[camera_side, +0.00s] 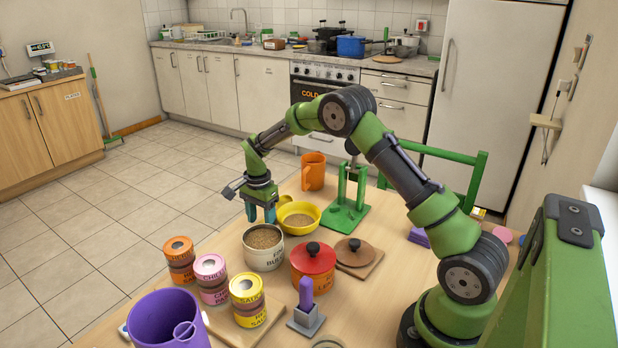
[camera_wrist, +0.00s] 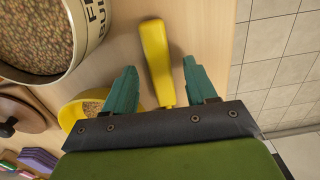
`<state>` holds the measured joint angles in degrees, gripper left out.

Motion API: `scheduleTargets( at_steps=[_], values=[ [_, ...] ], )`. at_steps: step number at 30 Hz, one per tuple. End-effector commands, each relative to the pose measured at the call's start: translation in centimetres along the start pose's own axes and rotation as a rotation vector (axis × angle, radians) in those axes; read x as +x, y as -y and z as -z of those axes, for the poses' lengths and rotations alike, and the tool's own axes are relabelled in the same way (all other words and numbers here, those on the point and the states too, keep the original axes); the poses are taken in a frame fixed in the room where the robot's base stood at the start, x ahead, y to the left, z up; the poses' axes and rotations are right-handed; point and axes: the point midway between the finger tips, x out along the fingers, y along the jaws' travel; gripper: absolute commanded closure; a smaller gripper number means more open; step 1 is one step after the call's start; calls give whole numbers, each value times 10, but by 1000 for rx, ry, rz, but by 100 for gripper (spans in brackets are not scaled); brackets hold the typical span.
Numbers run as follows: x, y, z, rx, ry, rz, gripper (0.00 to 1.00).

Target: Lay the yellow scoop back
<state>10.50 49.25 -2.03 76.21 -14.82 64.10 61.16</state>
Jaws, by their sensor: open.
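The yellow scoop shows in the wrist view as a yellow handle (camera_wrist: 157,52) between my fingers, with gaps on both sides; its lower end is hidden behind my gripper (camera_wrist: 159,70). In the side view a small yellow piece (camera_side: 284,210), probably the scoop, shows at the left edge of a yellow bowl (camera_side: 313,229) holding grain. I cannot tell whether it touches the bowl. My gripper (camera_side: 261,213) is open and empty, pointing down just left of the bowl. The bowl's edge also shows in the wrist view (camera_wrist: 68,117).
A white lettered pot (camera_side: 264,262) of grain stands close in front of my gripper. A red lidded pot (camera_side: 313,277), a brown lid on a board (camera_side: 355,252), a green stand (camera_side: 347,218) and an orange mug (camera_side: 313,172) are nearby. Several cans and a purple bucket (camera_side: 165,325) stand nearer the camera.

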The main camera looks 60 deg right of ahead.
Motion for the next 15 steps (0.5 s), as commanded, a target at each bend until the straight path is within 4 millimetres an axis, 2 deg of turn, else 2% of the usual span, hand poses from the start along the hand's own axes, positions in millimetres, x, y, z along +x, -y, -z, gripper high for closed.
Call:
scheduleTargets(
  at_steps=[5,8,15],
  values=[
    [-16,1,0,-1,-1,3,44],
    [-35,1,0,0,-2,6,44],
    [-95,1,0,-1,-2,6,44]
  ],
)
